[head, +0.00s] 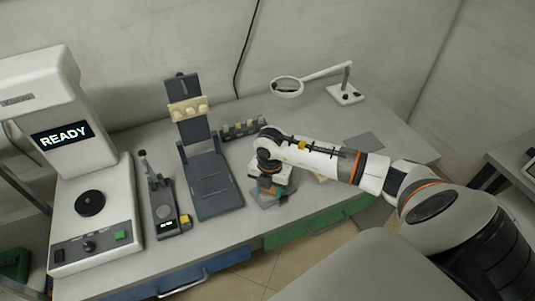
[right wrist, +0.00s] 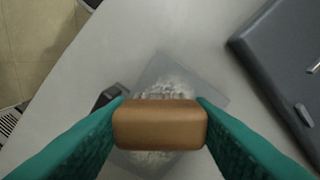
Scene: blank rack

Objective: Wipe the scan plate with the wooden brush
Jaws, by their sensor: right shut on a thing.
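My right gripper (head: 269,189) is over the bench, right of the dark grey stand. In the right wrist view its teal fingers (right wrist: 160,125) are shut on the brown wooden brush (right wrist: 160,124), one on each side of the block. The brush shows only as a small brown patch in the head view. Below it lies a square grey plate (right wrist: 191,82), which looks like the scan plate, with whitish dust over its middle. The brush hides part of the plate. I cannot tell whether the bristles touch it. My left gripper is not in view.
A white machine reading READY (head: 62,134) stands at the left, beside a small dark device (head: 164,205). The dark grey stand (head: 214,183) holds cream pieces. A rack (head: 240,130) and magnifier lamp (head: 287,87) are behind. A grey sheet (head: 364,141) lies at right.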

